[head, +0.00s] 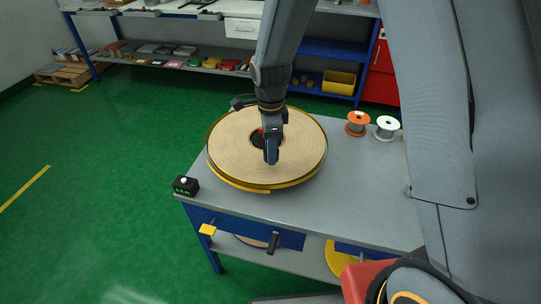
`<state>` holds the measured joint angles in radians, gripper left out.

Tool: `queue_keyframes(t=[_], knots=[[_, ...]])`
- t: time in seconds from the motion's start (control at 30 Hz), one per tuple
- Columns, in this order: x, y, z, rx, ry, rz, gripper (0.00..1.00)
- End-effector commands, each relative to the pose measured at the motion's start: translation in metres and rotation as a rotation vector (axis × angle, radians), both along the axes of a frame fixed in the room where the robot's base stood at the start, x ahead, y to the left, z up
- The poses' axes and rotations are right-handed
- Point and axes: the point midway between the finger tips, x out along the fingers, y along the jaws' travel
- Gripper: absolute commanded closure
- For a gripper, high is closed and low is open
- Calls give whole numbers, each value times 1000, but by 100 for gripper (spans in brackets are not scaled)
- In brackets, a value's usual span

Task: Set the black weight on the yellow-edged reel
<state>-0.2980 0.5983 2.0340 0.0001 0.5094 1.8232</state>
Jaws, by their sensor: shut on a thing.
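The yellow-edged reel (222,160) lies flat on the grey table, a wide disc of pale tan tape with a yellow rim. My gripper (271,158) points down over the reel's middle and is shut on the black weight. A dark round shape shows behind the fingers at the reel's centre. I cannot tell how much of it is the weight and how much is the reel's hub. The fingers hide much of this spot, and whether the weight touches the reel is not clear.
A small black box (186,187) with green digits stands at the table's left corner. An orange spool (357,122) and a white spool (386,127) stand at the back right. The grey tabletop (350,200) is bare right of the reel. A shelved bench stands behind.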

Motion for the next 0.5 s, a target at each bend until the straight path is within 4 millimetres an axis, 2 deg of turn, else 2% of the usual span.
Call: queue_keyframes(t=[0.2, 0.5], knots=[[0, -1, -26, 0, 2, -1, 100], [1, -1, -31, 0, -1, -2, 100]])
